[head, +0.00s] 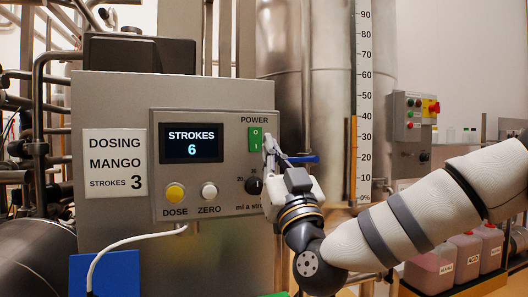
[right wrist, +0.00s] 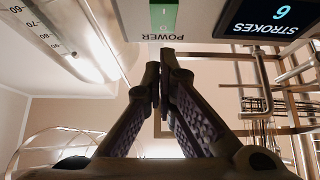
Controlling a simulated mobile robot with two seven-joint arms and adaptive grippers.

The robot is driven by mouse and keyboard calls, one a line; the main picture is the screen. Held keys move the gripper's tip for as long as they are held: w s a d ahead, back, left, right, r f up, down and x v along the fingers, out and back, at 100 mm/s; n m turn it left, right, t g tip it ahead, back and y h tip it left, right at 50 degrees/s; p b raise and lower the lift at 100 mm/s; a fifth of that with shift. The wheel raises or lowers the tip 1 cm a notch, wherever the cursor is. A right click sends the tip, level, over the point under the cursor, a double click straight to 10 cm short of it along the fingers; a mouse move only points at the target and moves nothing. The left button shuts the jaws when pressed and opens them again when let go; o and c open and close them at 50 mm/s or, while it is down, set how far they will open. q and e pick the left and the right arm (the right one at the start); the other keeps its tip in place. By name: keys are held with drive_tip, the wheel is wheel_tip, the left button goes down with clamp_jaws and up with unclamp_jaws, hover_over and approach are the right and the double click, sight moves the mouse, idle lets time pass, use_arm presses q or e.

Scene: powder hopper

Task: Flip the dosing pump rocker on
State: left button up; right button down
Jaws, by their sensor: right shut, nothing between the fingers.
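The dosing pump rocker (head: 255,139) is a green switch marked with a ring and a bar, under the POWER label on the grey panel. It also shows upside down at the top of the right wrist view (right wrist: 163,18). The display (head: 191,143) is lit and reads STROKES 6. My right gripper (head: 269,143) is shut and empty, its fingertips just right of the rocker in the head view. In the right wrist view its closed fingertips (right wrist: 163,68) show below the POWER lettering. I cannot tell whether they touch the panel. My left gripper is not in view.
A yellow DOSE button (head: 175,193), a white ZERO button (head: 209,192) and a black knob (head: 254,186) sit below. A card (head: 115,163) reads DOSING MANGO STROKES 3. A steel tank and scale (head: 364,110) stand behind. A box with a red button (head: 431,108) is at right.

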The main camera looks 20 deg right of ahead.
sight(258, 134)
drive_tip(key=w, duration=0.4)
drive_tip(key=shift+f+b, duration=0.25)
drive_tip(key=shift+b, duration=0.1)
drive_tip(key=shift+w+r, duration=0.1)
drive_tip(key=shift+w, duration=0.25)
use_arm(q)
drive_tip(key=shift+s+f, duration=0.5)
use_arm(e)
drive_tip(key=shift+s+r, duration=0.1)
